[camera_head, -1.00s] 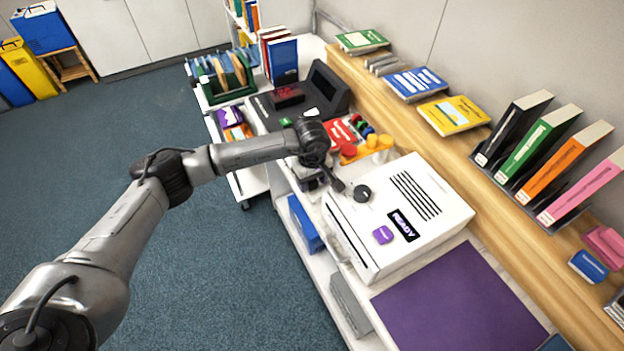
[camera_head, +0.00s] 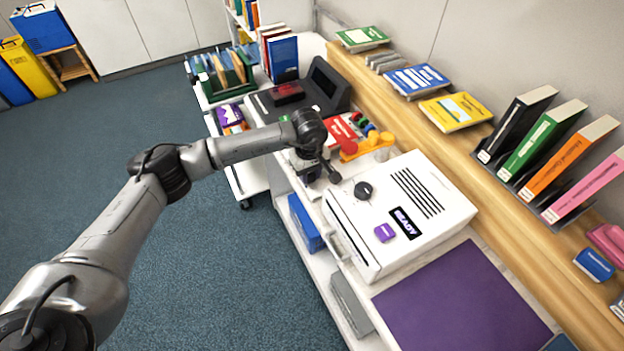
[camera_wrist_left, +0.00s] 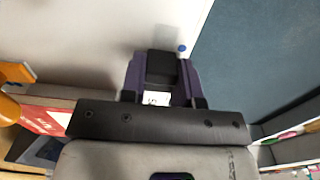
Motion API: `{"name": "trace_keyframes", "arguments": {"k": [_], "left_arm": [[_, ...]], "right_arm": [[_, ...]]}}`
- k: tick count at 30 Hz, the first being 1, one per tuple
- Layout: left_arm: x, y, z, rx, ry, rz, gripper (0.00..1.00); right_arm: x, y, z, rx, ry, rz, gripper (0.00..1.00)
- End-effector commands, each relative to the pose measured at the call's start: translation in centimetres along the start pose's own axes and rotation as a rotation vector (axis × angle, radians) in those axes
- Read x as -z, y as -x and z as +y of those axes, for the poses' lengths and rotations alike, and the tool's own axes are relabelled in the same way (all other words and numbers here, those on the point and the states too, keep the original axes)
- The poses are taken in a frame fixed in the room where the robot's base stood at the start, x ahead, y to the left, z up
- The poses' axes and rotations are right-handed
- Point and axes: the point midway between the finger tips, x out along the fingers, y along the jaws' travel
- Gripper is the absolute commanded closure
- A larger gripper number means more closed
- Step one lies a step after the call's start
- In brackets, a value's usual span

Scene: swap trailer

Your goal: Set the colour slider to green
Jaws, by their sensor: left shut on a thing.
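My left gripper (camera_head: 315,176) is at the left edge of the white machine (camera_head: 430,180), pointing down at the pale surface beside it. In the left wrist view, its purple-sided fingers (camera_wrist_left: 162,78) are shut on a black block (camera_wrist_left: 162,64), which appears to be the slider's knob. A small white label (camera_wrist_left: 156,98) shows just below the block. A small blue dot (camera_wrist_left: 182,48) lies on the white surface just beyond the fingers. The slider's track and its other colour marks are hidden by the gripper, so the setting cannot be read. My right gripper is not in view.
The white machine carries a black knob (camera_head: 363,190), a purple button (camera_head: 384,232) and a READY display (camera_head: 405,223). An orange holder (camera_head: 368,147) and a dark device (camera_head: 300,96) stand behind the gripper. A purple mat (camera_head: 462,305) lies clear in front.

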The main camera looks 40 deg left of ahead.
Motion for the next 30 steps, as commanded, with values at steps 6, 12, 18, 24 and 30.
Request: {"name": "trace_keyframes", "arguments": {"k": [6, 12, 18, 24, 30], "left_arm": [[1.3, 0.0, 0.0, -0.001, 0.001, 0.001, 1.00], [1.3, 0.0, 0.0, -0.001, 0.001, 0.000, 0.67], [1.3, 0.0, 0.0, -0.001, 0.001, 0.000, 0.48], [1.2, 0.0, 0.0, -0.001, 0.001, 0.000, 0.45], [1.3, 0.8, 0.0, -0.003, 0.000, 0.000, 0.45]], "right_arm": [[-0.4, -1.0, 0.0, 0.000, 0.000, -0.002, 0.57], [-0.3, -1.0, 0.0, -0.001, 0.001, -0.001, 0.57], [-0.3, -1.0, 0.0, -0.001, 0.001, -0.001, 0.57], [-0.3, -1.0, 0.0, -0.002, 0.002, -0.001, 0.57], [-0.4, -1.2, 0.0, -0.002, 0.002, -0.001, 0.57]]}}
